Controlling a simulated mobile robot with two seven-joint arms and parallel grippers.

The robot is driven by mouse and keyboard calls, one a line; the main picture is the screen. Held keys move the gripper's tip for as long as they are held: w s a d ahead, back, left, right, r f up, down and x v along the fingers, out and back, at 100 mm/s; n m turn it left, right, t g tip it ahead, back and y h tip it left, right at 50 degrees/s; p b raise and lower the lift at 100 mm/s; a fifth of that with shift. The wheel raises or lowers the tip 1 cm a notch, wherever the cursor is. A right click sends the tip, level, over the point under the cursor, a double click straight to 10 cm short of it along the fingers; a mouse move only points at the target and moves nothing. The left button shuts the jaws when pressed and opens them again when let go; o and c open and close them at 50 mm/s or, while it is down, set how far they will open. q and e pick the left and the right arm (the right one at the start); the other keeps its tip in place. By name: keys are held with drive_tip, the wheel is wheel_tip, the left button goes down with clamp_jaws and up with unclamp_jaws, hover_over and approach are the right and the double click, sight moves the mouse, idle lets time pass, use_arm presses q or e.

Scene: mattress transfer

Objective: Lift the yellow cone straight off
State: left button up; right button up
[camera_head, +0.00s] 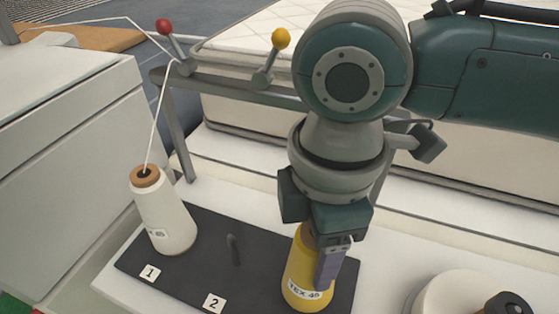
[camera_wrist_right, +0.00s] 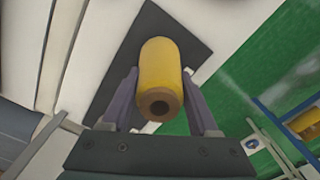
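The yellow cone (camera_head: 304,272), labelled TEX 45, stands upright at the right end of a dark mat (camera_head: 205,240). In the right wrist view, I look down on the yellow cone (camera_wrist_right: 160,68) and its brown, holed top. My right gripper (camera_head: 328,268) reaches down over it from above. Its two fingers (camera_wrist_right: 160,85) lie on either side of the cone, with the tips very close to its sides. I cannot tell whether they press on it. The cone's base appears to be at the mat. My left gripper is not in view.
A bare peg (camera_head: 233,250) stands by label 2. Behind are a rail with red (camera_head: 164,26) and yellow (camera_head: 280,39) knobs and a mattress (camera_head: 245,105). A round white object (camera_head: 455,295) is at right.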

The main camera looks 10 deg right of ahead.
drive_tip(key=c, duration=0.9)
clamp_jaws()
drive_tip(key=shift+r, duration=0.1)
wheel_tip(320, 180, up, 20)
drive_tip(key=p, duration=0.2)
drive_tip(key=shift+p, duration=0.3)
